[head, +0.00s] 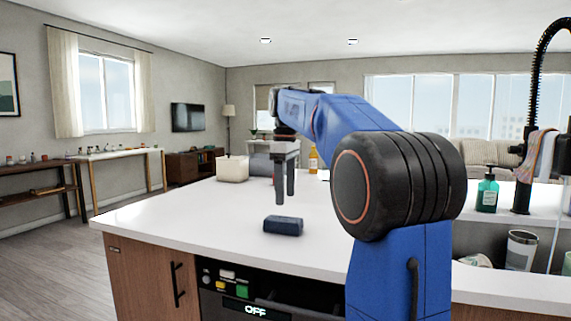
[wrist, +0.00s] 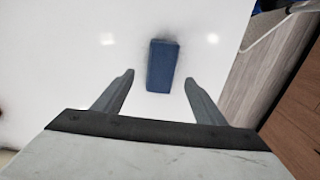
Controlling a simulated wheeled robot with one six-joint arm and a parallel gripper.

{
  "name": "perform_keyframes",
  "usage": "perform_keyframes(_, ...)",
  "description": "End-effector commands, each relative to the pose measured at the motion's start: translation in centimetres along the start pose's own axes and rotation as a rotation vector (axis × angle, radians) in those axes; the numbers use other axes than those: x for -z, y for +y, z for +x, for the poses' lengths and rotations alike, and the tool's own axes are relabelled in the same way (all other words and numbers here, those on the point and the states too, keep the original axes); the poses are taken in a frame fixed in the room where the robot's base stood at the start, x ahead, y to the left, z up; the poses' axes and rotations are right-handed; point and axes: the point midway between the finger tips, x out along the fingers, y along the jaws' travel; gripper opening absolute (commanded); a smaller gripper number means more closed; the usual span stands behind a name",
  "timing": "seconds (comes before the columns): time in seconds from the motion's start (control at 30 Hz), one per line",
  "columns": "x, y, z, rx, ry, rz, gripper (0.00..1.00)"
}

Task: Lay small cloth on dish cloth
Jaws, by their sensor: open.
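A small dark blue folded block-like thing (head: 283,225), perhaps the small cloth, lies on the white counter near its front edge. In the wrist view the blue thing (wrist: 162,66) lies ahead of and between my fingertips. My gripper (head: 284,198) is open and empty, pointing down above the counter, behind the blue thing in the head view. Both fingers of my gripper (wrist: 158,78) show spread apart in the wrist view. A light multicoloured cloth (head: 544,153) hangs by the black tap at the right; I cannot tell whether it is the dish cloth.
A white box-like container (head: 232,168) and an amber bottle (head: 313,160) stand farther back on the counter (head: 165,220). A green soap bottle (head: 487,192) stands near the black tap (head: 523,185). A metal cup (head: 521,250) is at the sink. My arm hides the counter's middle.

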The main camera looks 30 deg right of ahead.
Motion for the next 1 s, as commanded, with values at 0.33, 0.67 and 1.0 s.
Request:
perform_keyframes(0.33,0.0,0.1,-6.4,-0.001,0.001,0.0,0.65)
perform_keyframes(0.67,0.0,0.0,-8.4,-0.002,-0.001,0.037,1.0)
perform_keyframes(1.0,0.1,-0.9,-8.3,-0.042,0.01,0.55,1.0)
